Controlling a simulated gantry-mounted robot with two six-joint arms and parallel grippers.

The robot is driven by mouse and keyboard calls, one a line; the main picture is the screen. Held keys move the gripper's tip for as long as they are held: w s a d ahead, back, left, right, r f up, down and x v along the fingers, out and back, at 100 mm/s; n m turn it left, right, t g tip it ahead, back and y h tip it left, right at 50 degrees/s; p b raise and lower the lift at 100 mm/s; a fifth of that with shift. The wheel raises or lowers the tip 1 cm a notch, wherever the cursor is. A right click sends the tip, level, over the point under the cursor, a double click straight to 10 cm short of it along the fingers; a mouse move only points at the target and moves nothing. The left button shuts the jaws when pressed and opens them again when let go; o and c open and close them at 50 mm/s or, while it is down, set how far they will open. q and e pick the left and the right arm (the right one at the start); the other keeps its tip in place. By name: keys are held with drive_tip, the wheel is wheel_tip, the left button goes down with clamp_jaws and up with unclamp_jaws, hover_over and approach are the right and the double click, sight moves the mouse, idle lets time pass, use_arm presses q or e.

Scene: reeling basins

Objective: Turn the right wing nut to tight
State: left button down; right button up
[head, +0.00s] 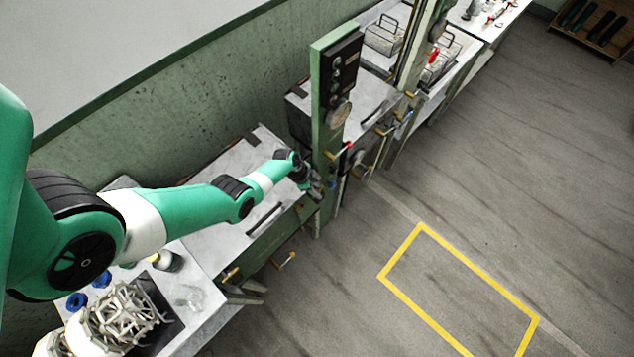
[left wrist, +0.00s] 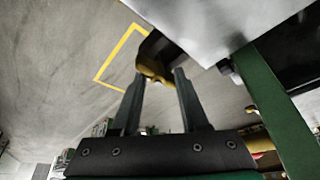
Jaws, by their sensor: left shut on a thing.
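My left gripper (head: 312,187) is at the front edge of the bench, beside the foot of the green post (head: 326,130). In the left wrist view its two dark fingers (left wrist: 160,74) stand on either side of a brass-coloured wing nut (left wrist: 152,66), shut on it. The wing nut sits at a dark part under a pale metal surface. In the head view the gripper hides it, and I cannot tell its turn angle. My right gripper is in neither view.
The grey bench top (head: 225,170) runs under my left arm. Brass handles (head: 287,260) stick out along the bench front. A white lattice object (head: 125,318) stands at the lower left. The floor with a yellow outline (head: 421,226) is clear.

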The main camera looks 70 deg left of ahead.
use_arm(q)
drive_tip(key=shift+s+m, duration=0.1)
drive_tip(key=shift+m, duration=0.2)
drive_tip(key=shift+c, duration=2.4)
unclamp_jaws()
